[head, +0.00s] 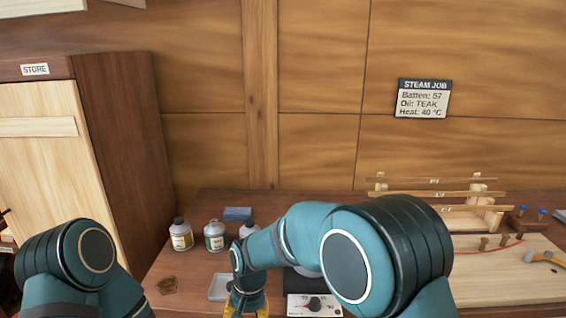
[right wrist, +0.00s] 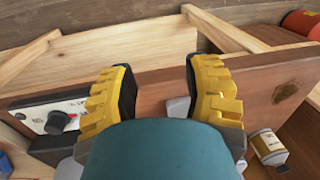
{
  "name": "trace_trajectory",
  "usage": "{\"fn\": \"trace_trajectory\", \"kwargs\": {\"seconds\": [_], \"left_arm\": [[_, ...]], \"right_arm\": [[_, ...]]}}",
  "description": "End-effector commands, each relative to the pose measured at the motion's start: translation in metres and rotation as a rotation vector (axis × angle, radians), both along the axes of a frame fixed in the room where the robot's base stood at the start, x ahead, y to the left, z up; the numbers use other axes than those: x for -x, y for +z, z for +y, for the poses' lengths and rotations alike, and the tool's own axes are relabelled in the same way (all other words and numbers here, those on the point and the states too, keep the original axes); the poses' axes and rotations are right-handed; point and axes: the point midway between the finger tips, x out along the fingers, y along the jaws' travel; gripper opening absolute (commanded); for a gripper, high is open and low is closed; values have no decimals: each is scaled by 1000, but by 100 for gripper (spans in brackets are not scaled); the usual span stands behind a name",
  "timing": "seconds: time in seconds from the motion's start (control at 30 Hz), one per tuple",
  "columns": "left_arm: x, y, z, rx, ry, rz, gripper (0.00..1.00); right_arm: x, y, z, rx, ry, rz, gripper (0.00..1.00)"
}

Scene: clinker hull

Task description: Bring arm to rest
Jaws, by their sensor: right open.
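My right arm (head: 373,255) reaches across the bench from the lower right of the head view. Its yellow-fingered right gripper (head: 247,304) points down by the bench's front, near a shallow pale tray (head: 219,288). In the right wrist view the right gripper (right wrist: 161,78) is open, with nothing held between its fingers. My left arm (head: 75,265) shows at the lower left of the head view, folded near the store cabinet; its gripper is out of sight.
Bottles (head: 182,235) and a blue block (head: 237,214) stand behind the gripper. Battens on a rack (head: 435,195) and a pale board (head: 500,275) are further right. A store cabinet (head: 115,150) stands left.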

Motion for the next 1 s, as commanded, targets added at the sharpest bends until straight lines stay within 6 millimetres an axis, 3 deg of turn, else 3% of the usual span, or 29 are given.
{"fn": "trace_trajectory", "kwargs": {"seconds": [0.23,0.43,0.6,0.7,1.0], "left_arm": [[1,0,0,0,0,1,100],[1,0,0,0,0,1,100],[1,0,0,0,0,1,100],[1,0,0,0,0,1,100],[1,0,0,0,0,1,100]], "right_arm": [[29,-95,-79,-92,-39,18,49],[91,-157,-142,-178,-88,-17,49],[141,-177,-171,-221,-127,-61,49],[158,-179,-180,-233,-142,-84,49],[169,-179,-185,-237,-151,-104,49]]}}
